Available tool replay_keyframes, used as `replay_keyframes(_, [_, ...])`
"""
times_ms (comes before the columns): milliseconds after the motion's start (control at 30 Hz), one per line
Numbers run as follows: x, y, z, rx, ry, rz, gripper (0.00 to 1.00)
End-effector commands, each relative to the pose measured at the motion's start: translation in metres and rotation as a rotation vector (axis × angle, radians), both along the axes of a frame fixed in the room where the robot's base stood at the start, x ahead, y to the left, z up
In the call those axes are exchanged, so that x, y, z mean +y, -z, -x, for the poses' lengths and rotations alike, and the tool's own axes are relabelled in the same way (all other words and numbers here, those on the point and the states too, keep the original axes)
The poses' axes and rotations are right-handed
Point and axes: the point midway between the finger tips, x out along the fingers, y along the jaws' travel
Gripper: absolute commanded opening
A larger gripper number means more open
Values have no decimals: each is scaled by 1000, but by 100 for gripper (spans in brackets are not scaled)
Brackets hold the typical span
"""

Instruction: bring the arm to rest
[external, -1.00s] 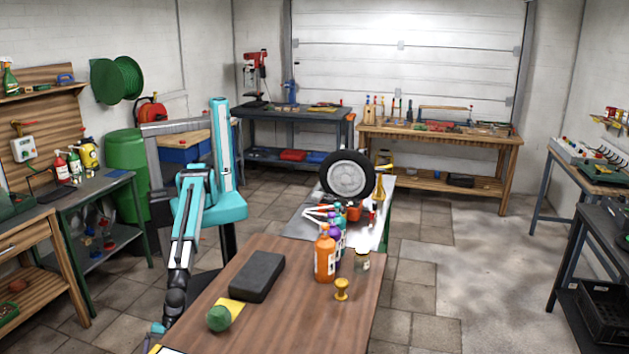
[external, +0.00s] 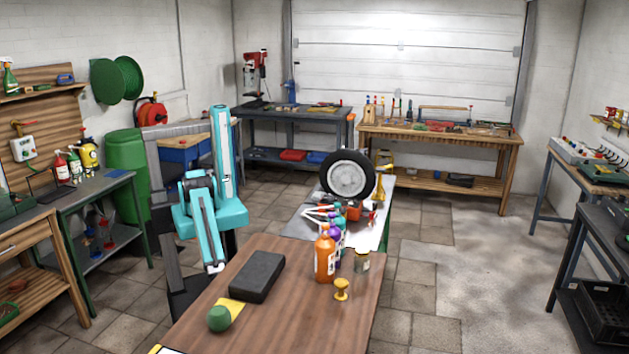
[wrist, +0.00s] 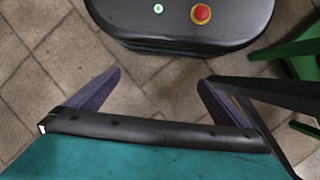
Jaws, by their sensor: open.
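My arm (external: 205,230) is turquoise and stands beside the wooden bench, on its left in the external view. It is folded close to my column, with its lower end just left of the bench's far left corner. I cannot make out my gripper's fingers in the external view. In the wrist view, my gripper (wrist: 159,78) is open, with its two dark purple fingers wide apart. Nothing is between them but tiled floor. My own dark base, with a green button and a red stop knob, shows beyond the fingers.
The wooden bench (external: 290,325) bears a black block (external: 257,276), a green round thing (external: 219,319), an orange bottle (external: 325,257) and a yellow knob-shaped piece (external: 341,289). A wheel (external: 348,176) stands behind. A green-legged table (external: 95,195) is at left. Open floor lies right of the bench.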

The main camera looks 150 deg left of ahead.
Motion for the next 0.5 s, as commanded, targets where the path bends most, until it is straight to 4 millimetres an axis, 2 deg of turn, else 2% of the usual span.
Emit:
replay_keyframes(33, [9,4,21,40,-11,-12,100])
replay_keyframes(100, [18,6,41,83,-20,-25,100])
replay_keyframes(200, [26,6,58,123,-28,-38,100])
replay_keyframes(300, [28,7,66,140,-31,-43,100])
replay_keyframes(500, [29,7,66,141,-31,-43,100])
